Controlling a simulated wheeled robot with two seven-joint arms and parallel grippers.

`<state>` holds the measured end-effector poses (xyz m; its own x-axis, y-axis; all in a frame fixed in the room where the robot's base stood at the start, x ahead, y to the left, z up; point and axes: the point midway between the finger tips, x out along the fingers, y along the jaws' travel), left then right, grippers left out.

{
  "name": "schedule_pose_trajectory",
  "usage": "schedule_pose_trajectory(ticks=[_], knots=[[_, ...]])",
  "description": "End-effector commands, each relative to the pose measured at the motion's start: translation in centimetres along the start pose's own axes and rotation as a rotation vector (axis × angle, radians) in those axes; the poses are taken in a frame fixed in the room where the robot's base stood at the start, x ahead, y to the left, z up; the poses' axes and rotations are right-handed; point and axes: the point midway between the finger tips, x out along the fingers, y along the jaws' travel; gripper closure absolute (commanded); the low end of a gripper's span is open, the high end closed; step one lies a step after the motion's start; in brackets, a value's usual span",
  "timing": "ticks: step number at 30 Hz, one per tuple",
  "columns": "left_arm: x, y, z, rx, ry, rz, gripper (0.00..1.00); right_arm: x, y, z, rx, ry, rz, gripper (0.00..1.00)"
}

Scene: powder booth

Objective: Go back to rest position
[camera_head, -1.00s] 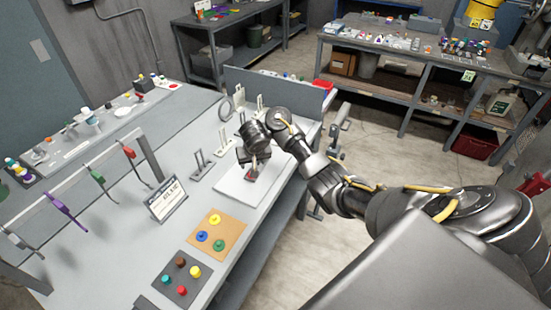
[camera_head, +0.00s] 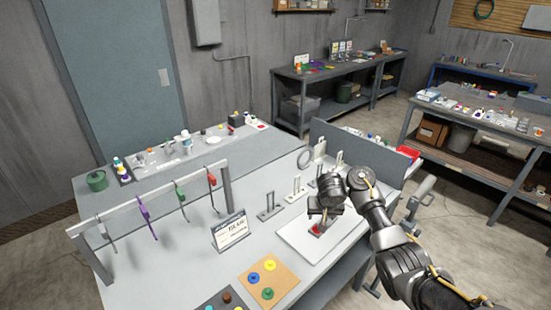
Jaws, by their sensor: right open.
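My right gripper (camera_head: 321,220) is open and points down over a white board (camera_head: 297,238) on the grey table (camera_head: 190,250). A small red thing (camera_head: 318,228) shows just below its fingers; I cannot tell whether they touch. My right arm (camera_head: 385,235) reaches in from the lower right. My left gripper is out of view.
A rail (camera_head: 150,192) with hanging colored-handled hooks stands on the table's left. A sign (camera_head: 231,231), an orange board (camera_head: 288,285) with colored knobs and small metal stands (camera_head: 269,208) lie near the gripper. Workbenches (camera_head: 478,125) stand behind. Floor is open at the right.

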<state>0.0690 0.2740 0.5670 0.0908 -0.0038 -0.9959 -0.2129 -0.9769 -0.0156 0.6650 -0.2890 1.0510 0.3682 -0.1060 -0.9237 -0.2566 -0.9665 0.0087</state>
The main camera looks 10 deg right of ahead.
Motion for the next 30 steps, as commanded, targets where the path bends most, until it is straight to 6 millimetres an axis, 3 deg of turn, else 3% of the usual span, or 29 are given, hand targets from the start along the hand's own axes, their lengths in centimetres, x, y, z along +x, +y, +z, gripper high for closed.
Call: schedule_pose_trajectory(ticks=[5,9,13,18,21,30], knots=[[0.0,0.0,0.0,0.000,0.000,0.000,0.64,1.8,-0.3,3.1,-0.043,0.004,0.000,0.41],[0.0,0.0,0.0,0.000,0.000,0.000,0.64,3.9,-0.8,9.7,-0.134,0.015,-0.007,0.41],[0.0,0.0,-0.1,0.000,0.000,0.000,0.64,4.0,-0.4,17.2,-0.220,0.017,-0.019,0.41],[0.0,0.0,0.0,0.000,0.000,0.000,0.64,1.7,1.0,25.9,-0.301,-0.001,-0.043,0.41],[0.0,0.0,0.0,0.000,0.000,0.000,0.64,-0.3,2.0,29.8,-0.334,-0.013,-0.058,0.41],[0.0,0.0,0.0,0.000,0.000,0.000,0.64,-5.5,4.6,36.9,-0.383,-0.047,-0.095,0.41]])
